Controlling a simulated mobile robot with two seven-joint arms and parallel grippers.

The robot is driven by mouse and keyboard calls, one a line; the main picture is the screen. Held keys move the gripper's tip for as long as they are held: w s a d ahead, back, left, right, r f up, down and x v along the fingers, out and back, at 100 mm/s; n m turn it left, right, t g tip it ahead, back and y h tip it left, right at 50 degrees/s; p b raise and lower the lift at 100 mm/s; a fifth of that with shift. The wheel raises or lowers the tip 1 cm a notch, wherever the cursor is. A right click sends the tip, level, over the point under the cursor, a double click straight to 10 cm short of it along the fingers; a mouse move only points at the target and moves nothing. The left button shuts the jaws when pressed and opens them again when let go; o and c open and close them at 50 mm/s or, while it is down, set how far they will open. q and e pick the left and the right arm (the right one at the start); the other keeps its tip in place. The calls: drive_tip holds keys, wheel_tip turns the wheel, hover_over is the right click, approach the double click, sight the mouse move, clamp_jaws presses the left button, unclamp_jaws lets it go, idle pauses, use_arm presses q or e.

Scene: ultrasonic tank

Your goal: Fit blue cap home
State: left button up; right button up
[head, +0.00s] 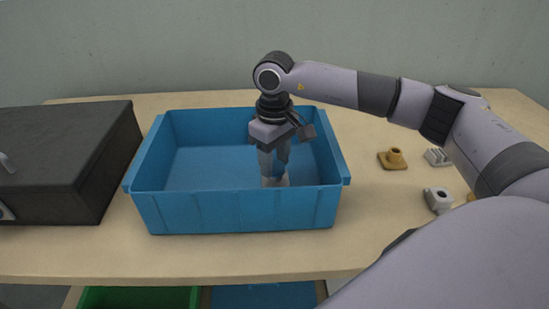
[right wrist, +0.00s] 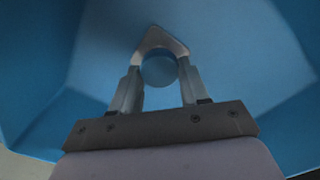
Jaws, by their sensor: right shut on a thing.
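My right gripper (head: 273,176) points down inside the blue tub (head: 236,208), at its right side near the front wall. It is shut on a pale grey part (head: 283,182), mostly hidden in the head view by the fingers and the tub wall. In the right wrist view, the part (right wrist: 161,37) has a pointed outer edge and sits between the fingertips. A round blue area (right wrist: 159,68) shows in its middle; I cannot tell whether this is the blue cap or the tub floor seen through a hole. My left gripper is not in view.
A dark box (head: 65,160) stands left of the tub. On the table to the right are a tan flanged part (head: 393,158), a pale ridged block (head: 437,157) and a pale part with a hole (head: 437,201). A green bin (head: 140,298) is below the table.

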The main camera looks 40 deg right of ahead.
drive_tip(key=shift+f+b, duration=0.25)
drive_tip(key=shift+b, duration=0.15)
idle(3.0)
drive_tip(key=o, duration=1.1)
wheel_tip(320, 180, up, 6)
drive_tip(key=shift+r, duration=0.6)
